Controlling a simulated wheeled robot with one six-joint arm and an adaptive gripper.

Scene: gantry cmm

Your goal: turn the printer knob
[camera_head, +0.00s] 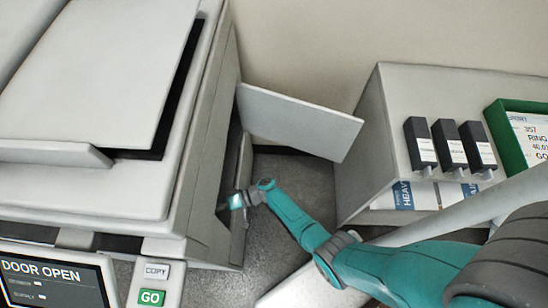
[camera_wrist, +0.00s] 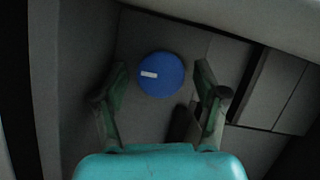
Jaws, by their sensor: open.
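The printer (camera_head: 190,195) fills the left of the head view, with its side door (camera_head: 300,118) swung open. The knob, a round blue disc (camera_wrist: 160,75) with a white mark toward its left, shows inside the printer in the wrist view. The knob is hidden in the head view. My gripper (camera_wrist: 160,88) is open, one finger on each side of the knob in the picture. I cannot tell how far the fingertips are from it. In the head view my gripper (camera_head: 232,202) reaches into the opening on the printer's right side.
The printer's screen (camera_head: 52,283) reads DOOR OPEN, beside the COPY (camera_head: 157,271) and GO (camera_head: 151,297) buttons. A grey cabinet (camera_head: 365,140) stands at the right, carrying black cartridges (camera_head: 450,143) and a green box (camera_head: 500,125). Walls and ledges enclose the knob's recess.

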